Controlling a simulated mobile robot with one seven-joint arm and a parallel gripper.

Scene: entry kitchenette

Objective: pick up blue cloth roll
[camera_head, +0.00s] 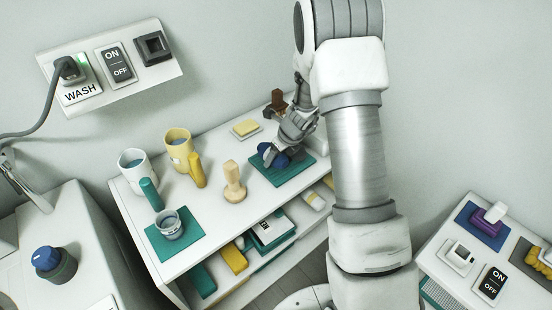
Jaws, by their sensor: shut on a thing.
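The blue cloth roll (274,156) is dark blue and sits low over a teal mat (297,174) at the right end of the white shelf unit. My gripper (279,148) reaches down from the upper right and is shut on the roll. The gripper and wrist cover part of the roll. I cannot tell whether the roll touches the mat or is lifted slightly.
Left of the mat stand a wooden stamp (233,184), a yellow mug (178,147), a white mug (134,166) and a small cup (170,226) on another teal mat. A yellow block on a dish (246,128) and a brown object (277,101) are behind.

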